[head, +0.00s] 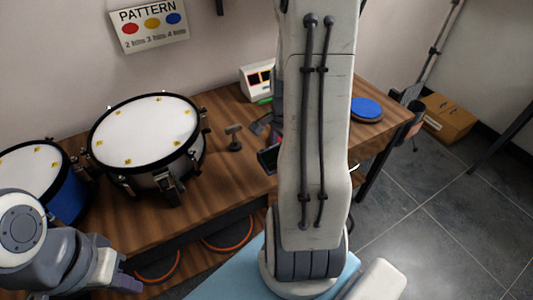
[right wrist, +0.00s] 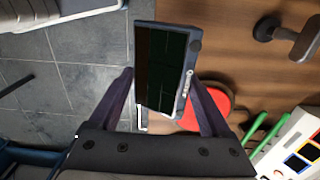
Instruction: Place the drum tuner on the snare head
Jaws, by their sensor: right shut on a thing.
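The drum tuner, a dark slab with a black screen (right wrist: 165,60), lies between the fingers of my right gripper (right wrist: 162,78), which is shut on it. In the head view the tuner (head: 268,158) shows just left of my right arm, over the table's front part; that arm hides the right gripper. The snare drum with its white head (head: 148,122) and yellow marks stands on the table, left of the tuner. My left gripper (head: 122,282) is low at the left, in front of the table; its opening does not show clearly.
A blue-shelled drum (head: 68,198) stands left of the snare. A blue pad (head: 365,107) lies right.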

